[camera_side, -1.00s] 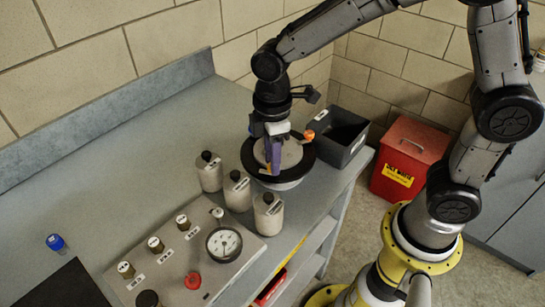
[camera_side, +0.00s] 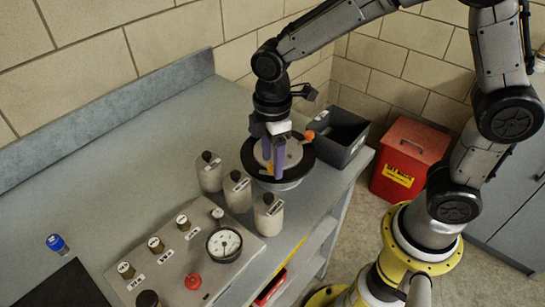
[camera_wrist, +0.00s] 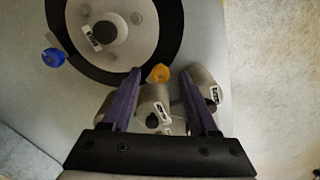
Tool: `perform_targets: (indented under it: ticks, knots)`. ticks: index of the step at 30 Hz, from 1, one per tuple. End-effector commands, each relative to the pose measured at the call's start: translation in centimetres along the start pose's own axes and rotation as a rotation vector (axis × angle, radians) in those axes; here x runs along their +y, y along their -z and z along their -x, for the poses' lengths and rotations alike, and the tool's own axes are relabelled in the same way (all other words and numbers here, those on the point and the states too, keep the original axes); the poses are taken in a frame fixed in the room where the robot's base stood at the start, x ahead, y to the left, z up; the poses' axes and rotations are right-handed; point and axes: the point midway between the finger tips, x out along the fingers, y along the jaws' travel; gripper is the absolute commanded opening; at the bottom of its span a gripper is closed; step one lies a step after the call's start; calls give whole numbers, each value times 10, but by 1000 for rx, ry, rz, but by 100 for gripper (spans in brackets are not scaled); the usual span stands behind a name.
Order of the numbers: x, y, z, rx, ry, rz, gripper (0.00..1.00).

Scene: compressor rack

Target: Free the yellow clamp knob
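The yellow clamp knob (camera_wrist: 160,73) sits at the outer edge of a round vessel's black rim (camera_wrist: 172,40). In the side view the knob (camera_side: 270,168) is a small yellow patch, partly hidden by the purple fingers. My gripper (camera_wrist: 160,72) is open, pointing down over the rim. In the wrist view the knob appears in the gap between the two fingertips, with space on both sides. I cannot tell how far the tips are above it. The pale lid (camera_wrist: 130,15) carries a dark central knob (camera_wrist: 103,34) and a label.
A blue knob (camera_wrist: 53,57) and an orange knob (camera_side: 309,135) sit elsewhere on the rim. Several labelled bottles (camera_side: 238,190) stand close to the vessel. A dark bin (camera_side: 340,135) is behind it. A gauge panel (camera_side: 195,250) lies at the front.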

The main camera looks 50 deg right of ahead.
Motion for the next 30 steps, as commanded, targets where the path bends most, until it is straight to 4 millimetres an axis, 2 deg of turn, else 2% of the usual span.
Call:
perform_targets:
  ticks: [7, 11, 14, 24, 30]
  knots:
    - [0, 0, 0, -2, 2, -1, 60]
    - [0, 0, 9, 0, 0, -1, 60]
    - [0, 0, 24, 2, -2, -1, 60]
    - [1, 0, 97, 2, -2, -1, 60]
    - [0, 0, 126, 0, 0, 0, 60]
